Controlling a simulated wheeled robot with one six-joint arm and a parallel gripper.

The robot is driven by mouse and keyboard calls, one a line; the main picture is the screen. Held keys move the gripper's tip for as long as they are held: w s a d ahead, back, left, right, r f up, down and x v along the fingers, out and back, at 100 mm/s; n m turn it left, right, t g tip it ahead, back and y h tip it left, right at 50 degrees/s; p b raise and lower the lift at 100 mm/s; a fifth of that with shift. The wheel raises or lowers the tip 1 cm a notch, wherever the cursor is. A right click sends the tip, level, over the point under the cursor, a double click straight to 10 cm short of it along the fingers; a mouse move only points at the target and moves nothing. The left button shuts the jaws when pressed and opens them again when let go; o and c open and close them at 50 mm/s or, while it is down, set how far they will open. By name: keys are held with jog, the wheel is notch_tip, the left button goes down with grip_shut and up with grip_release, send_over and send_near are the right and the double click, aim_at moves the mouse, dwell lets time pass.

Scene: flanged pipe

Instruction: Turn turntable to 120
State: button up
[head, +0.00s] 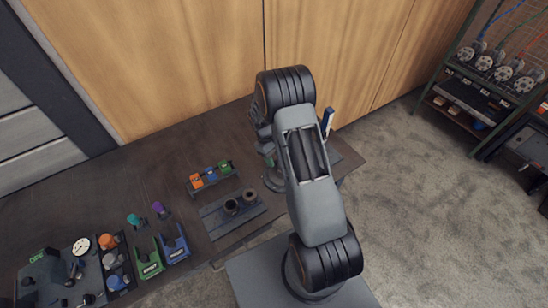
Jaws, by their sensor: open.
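A grey round base, apparently the turntable (274,185), shows at the table's right part, just left of my arm. My arm covers its right side, and no angle mark on it can be read. A small dark greenish piece stands above it, too small to make out. My gripper (260,132) is only partly seen, at the left edge of my arm above the turntable. It is open, its fingertips are mostly hidden, and I cannot tell whether it touches anything.
The dark table (120,185) holds a rack of orange, blue and green items (210,174), a grey plate (222,217) with dark cylinders, and green and blue holders (160,255). A wooden wall (190,60) closes the back.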

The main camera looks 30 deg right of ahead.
jog(key=shift+c, duration=0.3)
grip_shut()
jog(key=shift+a, duration=0.15)
